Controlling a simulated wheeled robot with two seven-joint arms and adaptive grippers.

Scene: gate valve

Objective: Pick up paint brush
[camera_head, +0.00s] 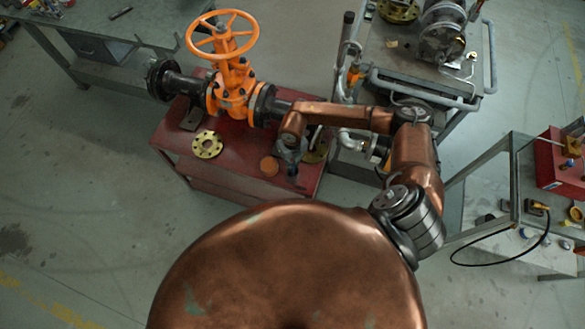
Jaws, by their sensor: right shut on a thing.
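My right arm reaches in from the right over the red cart (232,165). I cannot pick out a paint brush clearly anywhere else in view. My left gripper is not in view.
An orange gate valve (232,85) with a handwheel (222,35) stands at the cart's back. A grey trolley (425,85) stands behind right, a workbench (510,180) at right. Floor at left is clear.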

